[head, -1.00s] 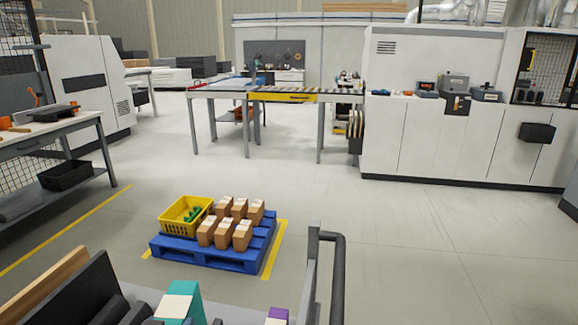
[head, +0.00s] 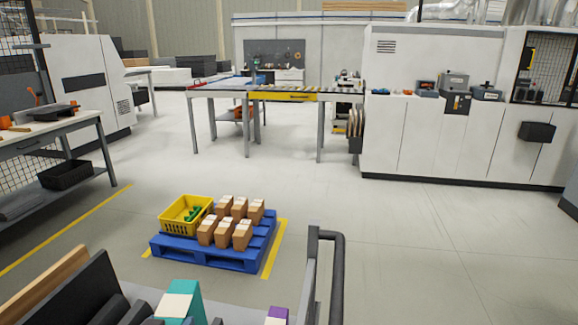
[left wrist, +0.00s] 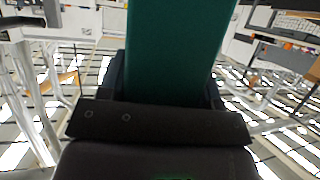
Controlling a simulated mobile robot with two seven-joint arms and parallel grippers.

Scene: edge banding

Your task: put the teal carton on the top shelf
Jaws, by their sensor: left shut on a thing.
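The teal carton (head: 188,290) with a white patch on top shows at the bottom edge of the head view, left of centre. In the left wrist view the teal carton (left wrist: 178,50) fills the upper middle and runs out of the top of the picture. My left gripper (left wrist: 165,90) is shut on it, with dark fingers along its two sides. The carton's far end is hidden. My right gripper is in neither view. I cannot make out a top shelf for certain.
A grey rail with a dark handle (head: 338,270) stands close at bottom centre, near a purple box (head: 278,312). Beyond is a blue pallet (head: 240,262) with a yellow crate (head: 166,221) and several brown cartons (head: 242,235). The floor to the right is clear.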

